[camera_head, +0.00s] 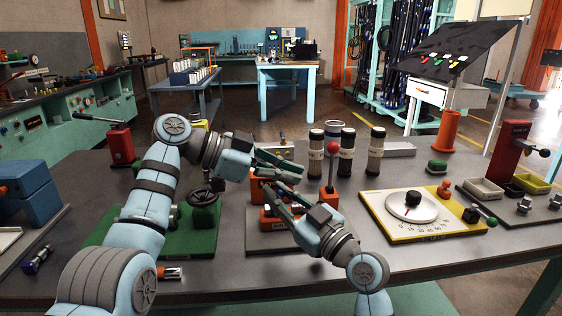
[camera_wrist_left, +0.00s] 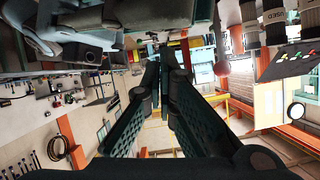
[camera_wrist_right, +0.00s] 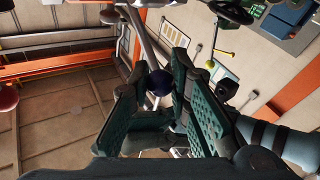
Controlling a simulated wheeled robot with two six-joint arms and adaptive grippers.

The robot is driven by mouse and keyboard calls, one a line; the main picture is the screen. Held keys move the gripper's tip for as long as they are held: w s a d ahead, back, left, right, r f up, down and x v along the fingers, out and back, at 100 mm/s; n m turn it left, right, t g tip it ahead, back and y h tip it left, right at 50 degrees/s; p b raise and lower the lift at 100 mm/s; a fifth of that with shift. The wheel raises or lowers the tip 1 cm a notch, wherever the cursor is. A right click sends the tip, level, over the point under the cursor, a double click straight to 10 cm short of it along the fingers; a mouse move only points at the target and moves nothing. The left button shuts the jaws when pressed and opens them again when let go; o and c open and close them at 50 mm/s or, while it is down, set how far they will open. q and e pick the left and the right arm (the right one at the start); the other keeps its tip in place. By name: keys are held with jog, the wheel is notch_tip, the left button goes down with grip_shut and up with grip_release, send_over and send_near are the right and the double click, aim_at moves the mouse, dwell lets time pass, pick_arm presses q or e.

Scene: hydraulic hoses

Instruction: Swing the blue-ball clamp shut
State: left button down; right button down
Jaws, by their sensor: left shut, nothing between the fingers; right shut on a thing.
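The dark blue ball (camera_wrist_right: 158,82) of the clamp shows in the right wrist view on a pale metal lever. My right gripper (camera_wrist_right: 157,108) is shut with its fingers around the lever end at the ball. In the head view, my right gripper (camera_head: 273,196) is over the orange clamp body (camera_head: 269,223) on a grey plate. The ball is hidden there behind the fingers. My left gripper (camera_head: 296,169) is shut and empty, just above and behind the right one. Its closed fingers (camera_wrist_left: 166,62) also show in the left wrist view.
A red-ball lever (camera_head: 332,147) stands just right of the grippers, before several dark cylinders (camera_head: 347,152). A green plate with a black handwheel (camera_head: 203,197) lies left. A yellow-edged dial board (camera_head: 420,222) lies right. The front table strip is mostly clear.

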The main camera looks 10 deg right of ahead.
jog(key=shift+f, duration=0.1)
pick_arm(q)
jog(key=shift+w+a+f, duration=0.1)
jog(key=shift+a+f, duration=0.5)
jog(key=shift+a, duration=0.05)
jog(key=shift+s+a+f, duration=0.25)
jog(key=shift+a+f, duration=0.05)
jog(key=shift+f, duration=0.3)
pick_arm(e)
jog(key=c, duration=1.5)
grip_release()
jog(key=shift+c, duration=0.2)
pick_arm(q)
jog(key=shift+w+f, duration=0.15)
jog(key=shift+w, duration=0.1)
pick_arm(e)
jog(key=shift+o, duration=0.4)
jog(key=shift+w, duration=0.15)
pick_arm(q)
jog(key=shift+s, duration=0.1)
